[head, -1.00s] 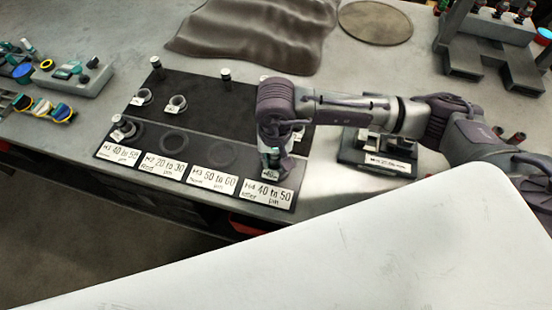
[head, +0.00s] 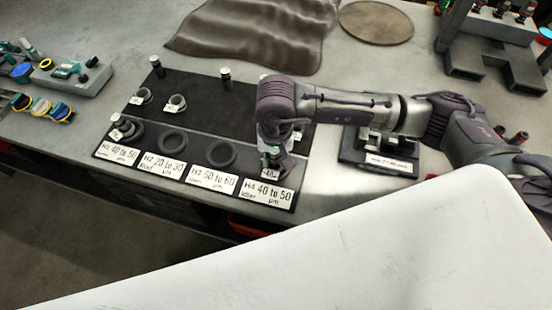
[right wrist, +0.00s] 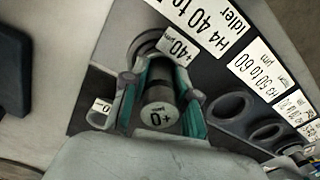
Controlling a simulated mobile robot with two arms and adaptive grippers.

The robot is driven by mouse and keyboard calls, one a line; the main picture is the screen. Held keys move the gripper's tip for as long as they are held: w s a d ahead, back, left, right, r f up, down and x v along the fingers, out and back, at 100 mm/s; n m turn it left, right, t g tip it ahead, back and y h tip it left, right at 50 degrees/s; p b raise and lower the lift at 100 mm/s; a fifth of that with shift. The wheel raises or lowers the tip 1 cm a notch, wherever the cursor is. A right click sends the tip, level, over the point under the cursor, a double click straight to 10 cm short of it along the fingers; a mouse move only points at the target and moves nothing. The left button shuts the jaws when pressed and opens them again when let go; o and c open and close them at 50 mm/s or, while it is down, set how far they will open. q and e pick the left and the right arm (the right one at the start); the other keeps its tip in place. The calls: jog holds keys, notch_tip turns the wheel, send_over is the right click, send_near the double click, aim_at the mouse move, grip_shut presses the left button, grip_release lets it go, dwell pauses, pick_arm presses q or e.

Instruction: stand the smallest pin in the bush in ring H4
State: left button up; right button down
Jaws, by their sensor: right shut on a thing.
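My right gripper (right wrist: 163,95) is shut on a dark pin (right wrist: 158,97), whose pale end face reads "+0 µm". In the head view, the right gripper (head: 271,153) is low over the H4 end of the dark board, above the "H4 40 to 50" label (head: 268,192). Ring H4 (right wrist: 147,46) and a "+40 µm" tag (right wrist: 179,46) show just beyond the pin in the right wrist view. The fingers and pin hide most of the bush there. I cannot tell whether the pin's far end is in the bush. My left gripper is not in view.
Rings H2 (head: 173,143) and H3 (head: 221,154) are empty. A tagged bush (head: 125,129) is at H1. Loose bushes (head: 143,97) (head: 177,102) and upright pins (head: 157,67) (head: 225,76) stand at the back. A dark stand (head: 378,160) is on the right.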

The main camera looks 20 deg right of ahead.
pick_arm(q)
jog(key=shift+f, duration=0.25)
pick_arm(e)
jog(key=shift+s+f, duration=0.3)
jog(key=shift+f, duration=0.25)
jog(key=shift+s+f, duration=0.25)
jog(key=shift+f, duration=0.3)
jog(key=c, duration=1.1)
grip_release()
jog(key=shift+o, duration=1.2)
jog(key=shift+w+f+g, duration=0.15)
jog(key=shift+w+g, duration=0.05)
jog(key=shift+g, duration=0.1)
jog(key=shift+o, duration=0.3)
jog(key=shift+w+f, duration=0.1)
jog(key=shift+w, duration=0.25)
jog(key=shift+w+a, duration=0.1)
jog(key=shift+w, duration=0.05)
jog(key=shift+r, duration=0.25)
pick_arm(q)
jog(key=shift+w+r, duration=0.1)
pick_arm(e)
jog(key=shift+s, duration=0.25)
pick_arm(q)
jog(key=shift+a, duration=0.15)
pick_arm(e)
jog(key=shift+w+r, duration=0.1)
jog(key=shift+r, duration=0.05)
